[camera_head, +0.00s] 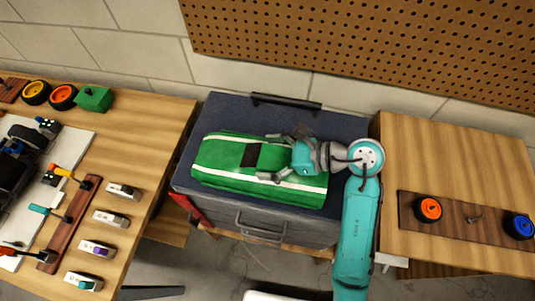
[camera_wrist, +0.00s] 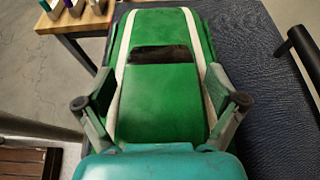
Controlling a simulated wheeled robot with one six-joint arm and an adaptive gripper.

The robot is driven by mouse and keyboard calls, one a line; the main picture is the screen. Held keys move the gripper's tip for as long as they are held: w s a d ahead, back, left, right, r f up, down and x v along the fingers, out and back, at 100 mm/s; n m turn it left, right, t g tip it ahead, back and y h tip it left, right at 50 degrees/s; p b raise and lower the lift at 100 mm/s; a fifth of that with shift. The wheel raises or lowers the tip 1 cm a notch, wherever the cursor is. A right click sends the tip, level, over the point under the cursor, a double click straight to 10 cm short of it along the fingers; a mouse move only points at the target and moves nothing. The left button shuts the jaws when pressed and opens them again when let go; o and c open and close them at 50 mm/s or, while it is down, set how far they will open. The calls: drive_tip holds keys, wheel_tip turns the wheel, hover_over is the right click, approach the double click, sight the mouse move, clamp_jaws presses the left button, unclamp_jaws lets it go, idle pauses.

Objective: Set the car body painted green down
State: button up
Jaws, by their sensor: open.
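The green car body (camera_head: 225,180) with white stripes and a dark window patch lies on the dark blue top of a tool chest (camera_head: 225,112). My gripper (camera_head: 283,157) is at the right end of the car body, with its fingers open, one on each side. In the wrist view, the car body (camera_wrist: 168,90) fills the middle, and my open gripper (camera_wrist: 160,95) has a finger at each long side. I cannot tell whether the fingers touch it. The end of the car body under my gripper is hidden.
A black handle (camera_head: 285,103) stands at the back of the chest top. The left table (camera_head: 160,130) holds tools, wheels, a green block (camera_head: 93,98) and several small cars or blocks. The right table (camera_head: 440,150) holds a wooden board (camera_head: 460,222) with orange and blue wheels.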

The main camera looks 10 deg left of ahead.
drive_tip(key=v, duration=0.7)
drive_tip(key=shift+d+r, duration=0.15)
drive_tip(key=shift+d, duration=0.1)
